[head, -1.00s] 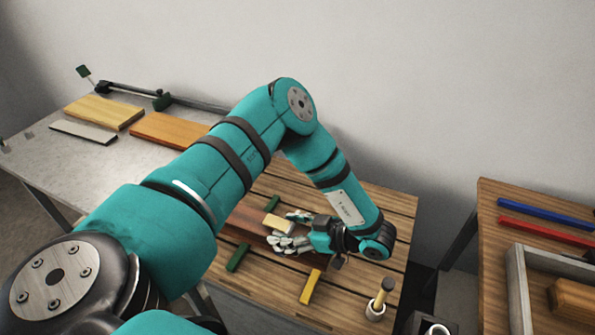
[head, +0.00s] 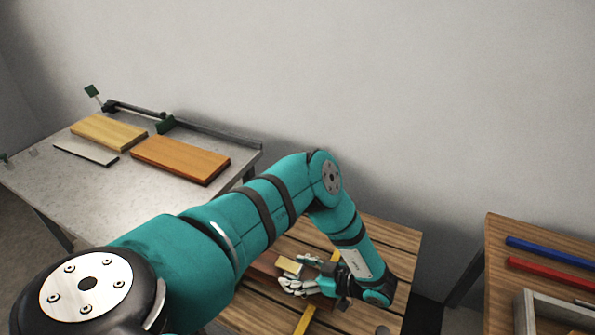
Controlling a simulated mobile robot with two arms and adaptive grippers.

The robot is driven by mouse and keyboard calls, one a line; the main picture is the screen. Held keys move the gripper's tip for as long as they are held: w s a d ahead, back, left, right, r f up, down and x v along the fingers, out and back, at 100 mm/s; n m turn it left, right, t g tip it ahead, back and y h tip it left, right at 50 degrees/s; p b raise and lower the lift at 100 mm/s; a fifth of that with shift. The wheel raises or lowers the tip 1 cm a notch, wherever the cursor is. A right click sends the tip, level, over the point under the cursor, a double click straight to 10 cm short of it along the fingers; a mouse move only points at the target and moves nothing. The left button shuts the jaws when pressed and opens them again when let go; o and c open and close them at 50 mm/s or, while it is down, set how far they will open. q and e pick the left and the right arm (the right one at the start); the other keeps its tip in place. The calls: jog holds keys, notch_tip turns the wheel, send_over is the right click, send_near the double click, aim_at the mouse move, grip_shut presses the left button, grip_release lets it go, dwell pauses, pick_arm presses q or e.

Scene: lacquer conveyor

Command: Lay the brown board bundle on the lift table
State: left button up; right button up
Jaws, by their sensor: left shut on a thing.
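A dark reddish-brown board (head: 262,264), which looks like the brown board bundle, is low over the slatted wooden table (head: 390,235). A small cream block (head: 289,267) is on top of it. My left gripper (head: 299,281) is shut at the bundle beside the cream block. The fingers and arm hide part of the board, so I cannot tell whether it touches the slats. The slatted table may be the lift table; no label shows this. My right gripper is out of view.
Yellow strips (head: 305,319) lie on the slats near the bundle. A grey table (head: 45,185) at left bears an orange-brown board (head: 180,159), a pale yellow board (head: 108,132) and a thin grey plate (head: 85,150). The right table holds blue (head: 552,251) and red (head: 550,273) bars.

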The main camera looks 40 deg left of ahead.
pick_arm(q)
jog(key=shift+f, duration=0.65)
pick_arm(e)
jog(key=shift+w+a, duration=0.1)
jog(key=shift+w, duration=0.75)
pick_arm(q)
jog(key=o, duration=1.4)
jog(key=shift+f, duration=0.1)
jog(key=shift+c, duration=0.2)
jog(key=o, duration=0.4)
jog(key=shift+s, duration=0.1)
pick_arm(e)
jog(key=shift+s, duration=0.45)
